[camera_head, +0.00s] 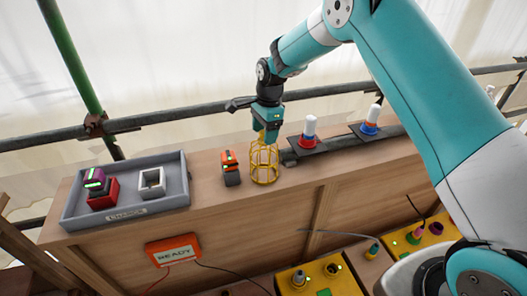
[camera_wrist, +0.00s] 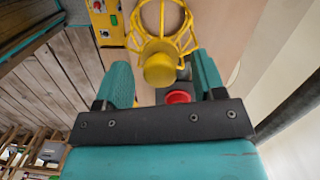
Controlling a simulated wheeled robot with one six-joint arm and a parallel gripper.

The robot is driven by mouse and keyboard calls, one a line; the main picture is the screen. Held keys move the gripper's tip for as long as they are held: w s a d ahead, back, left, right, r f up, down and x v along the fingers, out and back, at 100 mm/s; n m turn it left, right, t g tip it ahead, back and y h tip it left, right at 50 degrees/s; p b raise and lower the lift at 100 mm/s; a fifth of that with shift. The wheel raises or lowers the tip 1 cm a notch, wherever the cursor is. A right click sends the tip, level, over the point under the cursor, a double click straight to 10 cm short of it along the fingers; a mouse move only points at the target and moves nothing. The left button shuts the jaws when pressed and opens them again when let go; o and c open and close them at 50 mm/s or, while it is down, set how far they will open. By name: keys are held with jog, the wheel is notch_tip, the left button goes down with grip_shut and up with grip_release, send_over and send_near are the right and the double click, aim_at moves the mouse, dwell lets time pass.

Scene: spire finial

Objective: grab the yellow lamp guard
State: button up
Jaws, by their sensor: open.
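The yellow lamp guard (camera_head: 264,165) is a wire cage standing upright on the wooden bench top. My gripper (camera_head: 268,132) points down right above it, at the guard's top. In the wrist view the guard's round yellow knob (camera_wrist: 159,70) lies between the two teal fingers of my gripper (camera_wrist: 162,64), with its wire cage beyond them. The fingers are apart, with a gap visible on each side of the knob. In the head view the gripper hides the guard's top, and I cannot tell whether the fingers touch it.
An orange and grey block (camera_head: 230,167) stands close left of the guard. A grey tray (camera_head: 125,212) holds small blocks farther left. Red and blue-based white lamps (camera_head: 309,131) (camera_head: 371,119) stand to the right. A metal rail (camera_head: 170,120) runs behind the bench.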

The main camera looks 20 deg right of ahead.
jog(key=shift+f, duration=0.55)
jog(key=shift+s, duration=0.1)
grip_shut()
